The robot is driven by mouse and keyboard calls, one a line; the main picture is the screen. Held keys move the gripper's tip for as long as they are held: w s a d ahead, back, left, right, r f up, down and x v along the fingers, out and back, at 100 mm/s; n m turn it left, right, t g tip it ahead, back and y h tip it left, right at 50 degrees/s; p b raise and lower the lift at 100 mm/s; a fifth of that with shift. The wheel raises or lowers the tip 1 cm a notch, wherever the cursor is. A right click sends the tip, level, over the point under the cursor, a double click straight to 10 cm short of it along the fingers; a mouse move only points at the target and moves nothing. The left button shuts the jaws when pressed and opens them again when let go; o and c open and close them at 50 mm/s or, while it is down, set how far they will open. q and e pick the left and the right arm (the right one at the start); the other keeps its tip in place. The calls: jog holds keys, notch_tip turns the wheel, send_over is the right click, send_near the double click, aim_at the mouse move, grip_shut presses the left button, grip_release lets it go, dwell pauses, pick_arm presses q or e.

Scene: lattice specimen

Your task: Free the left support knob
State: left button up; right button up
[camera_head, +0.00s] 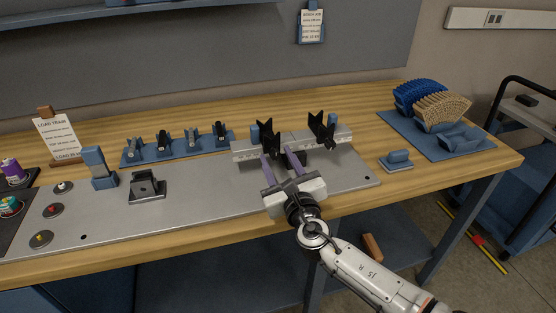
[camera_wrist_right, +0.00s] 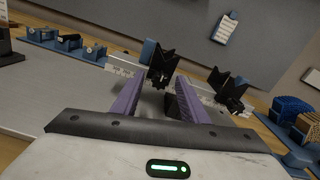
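The left support (camera_head: 268,137) is a black V-shaped block on a pale rail at the back of the grey plate. It also shows in the right wrist view (camera_wrist_right: 162,66), just beyond my fingertips. A blue upright piece (camera_head: 254,131) stands behind its left side. I cannot clearly make out the knob; a dark shape (camera_wrist_right: 171,104) shows low between my fingers, beside the right one. My right gripper (camera_head: 277,156) has its two purple fingers apart, pointing at the front of the left support. I cannot tell whether they touch anything. My left gripper is not in view.
A second black V support (camera_head: 322,127) stands to the right on the rail (camera_head: 302,139). Small blue fixtures (camera_head: 163,141) line the back left. A blue mat (camera_head: 410,132) with blue and tan lattice pieces lies at the right. The plate's (camera_head: 210,190) middle is clear.

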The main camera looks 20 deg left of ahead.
jog(key=shift+s, duration=0.1)
jog(key=v, duration=1)
jog(key=shift+d, duration=0.15)
dwell(1.2)
